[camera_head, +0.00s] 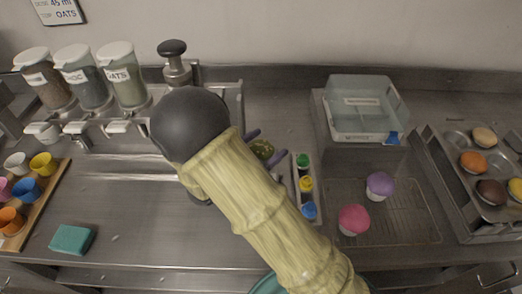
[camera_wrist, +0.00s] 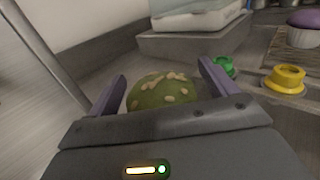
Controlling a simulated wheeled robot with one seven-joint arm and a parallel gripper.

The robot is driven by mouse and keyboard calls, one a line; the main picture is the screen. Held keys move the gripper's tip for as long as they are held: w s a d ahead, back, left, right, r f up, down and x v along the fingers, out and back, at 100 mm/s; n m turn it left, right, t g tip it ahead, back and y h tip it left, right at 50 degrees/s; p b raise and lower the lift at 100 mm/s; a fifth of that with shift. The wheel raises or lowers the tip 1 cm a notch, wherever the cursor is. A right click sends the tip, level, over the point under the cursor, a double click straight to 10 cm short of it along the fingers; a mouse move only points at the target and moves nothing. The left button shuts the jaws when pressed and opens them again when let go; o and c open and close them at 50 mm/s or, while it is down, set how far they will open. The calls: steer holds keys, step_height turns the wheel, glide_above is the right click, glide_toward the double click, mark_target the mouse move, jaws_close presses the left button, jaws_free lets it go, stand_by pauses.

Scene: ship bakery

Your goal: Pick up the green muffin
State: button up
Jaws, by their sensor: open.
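The green muffin (camera_wrist: 160,92) has a rounded green top with pale flakes. In the wrist view it sits between the two purple fingers of my gripper (camera_wrist: 165,85), with its lower part hidden behind the gripper body. In the head view the muffin (camera_head: 262,149) shows just past my arm, on the steel counter left of the strip of coloured caps. My gripper (camera_head: 264,144) is open around it there, with a purple finger on either side. I cannot tell whether the fingers touch it.
A strip with green, yellow and blue caps (camera_head: 306,184) lies close to the right of the muffin. A purple muffin (camera_head: 379,186) and a pink muffin (camera_head: 353,219) stand farther right. A clear bin (camera_head: 364,108) and a muffin tray (camera_head: 458,207) are beyond. Dispensers (camera_head: 124,76) stand back left.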

mark_target(266, 142)
steer(key=shift+w, duration=0.1)
stand_by(0.4)
steer(key=c, duration=0.8)
steer(key=shift+r, duration=0.15)
step_height(266, 142, up, 10)
steer(key=shift+f, duration=0.15)
